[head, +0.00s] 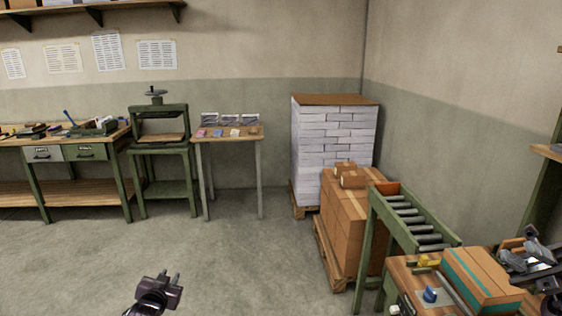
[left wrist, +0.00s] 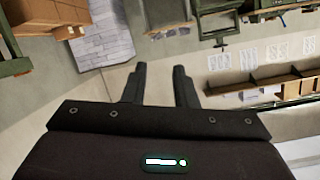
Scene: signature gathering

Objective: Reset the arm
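My left gripper (head: 169,276) hangs over the bare floor at the bottom of the head view, clear of all furniture. Its two fingers stand apart with nothing between them, as the left wrist view also shows (left wrist: 160,70). A dark, jointed shape at the lower right edge of the head view looks like my right gripper (head: 531,238), over or beside the small wooden table there. Its fingers cannot be made out clearly.
A packing table holds a carton (head: 482,278) with a teal stripe, beside a green roller conveyor (head: 415,222). Stacked brown boxes (head: 352,225) and a wrapped paper pallet (head: 335,140) stand behind. Benches (head: 65,152) and a small table (head: 228,134) line the back wall. The middle floor is clear.

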